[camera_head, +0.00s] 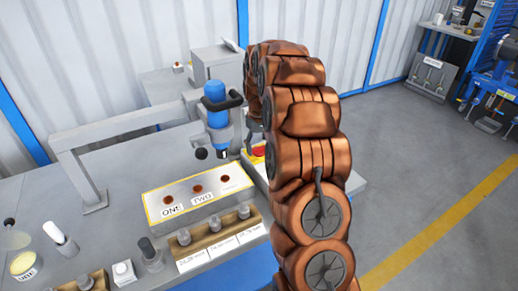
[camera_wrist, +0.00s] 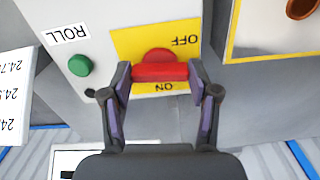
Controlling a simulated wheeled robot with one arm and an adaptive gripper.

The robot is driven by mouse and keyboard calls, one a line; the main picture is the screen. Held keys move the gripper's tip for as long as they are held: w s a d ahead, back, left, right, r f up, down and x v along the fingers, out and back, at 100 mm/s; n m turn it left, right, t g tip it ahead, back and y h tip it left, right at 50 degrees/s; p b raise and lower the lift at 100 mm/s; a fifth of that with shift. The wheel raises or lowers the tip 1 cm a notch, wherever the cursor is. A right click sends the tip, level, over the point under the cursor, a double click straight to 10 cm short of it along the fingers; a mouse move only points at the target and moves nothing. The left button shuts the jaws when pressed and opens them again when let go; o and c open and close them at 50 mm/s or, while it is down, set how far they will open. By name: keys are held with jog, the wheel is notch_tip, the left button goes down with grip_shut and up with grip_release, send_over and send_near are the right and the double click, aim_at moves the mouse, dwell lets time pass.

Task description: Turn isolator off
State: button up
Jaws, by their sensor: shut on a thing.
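The isolator is a red rotary handle (camera_wrist: 160,71) on a yellow plate (camera_wrist: 126,44) in the wrist view. The upside-down word OFF is at the plate's upper right and ON just below the handle. The handle's bar lies level across the picture. My gripper (camera_wrist: 160,80) has one finger at each end of this bar and is shut on it. In the head view a bit of the red handle (camera_head: 258,151) shows beside my arm, which hides most of the gripper and the plate.
A green button (camera_wrist: 79,65) labelled ROLL is left of the plate in the wrist view. In the head view, a blue-topped tool (camera_head: 215,92) on a grey frame stands close left of my gripper. A yellow-edged box (camera_head: 180,198) marked ONE and TWO is in front.

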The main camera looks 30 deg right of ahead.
aim_at(259, 147)
jog(key=shift+n, duration=0.5)
jog(key=o, duration=1.2)
jog(key=shift+c, duration=0.2)
jog(key=shift+r, duration=0.1)
notch_tip(259, 147, up, 12)
dwell(0.5)
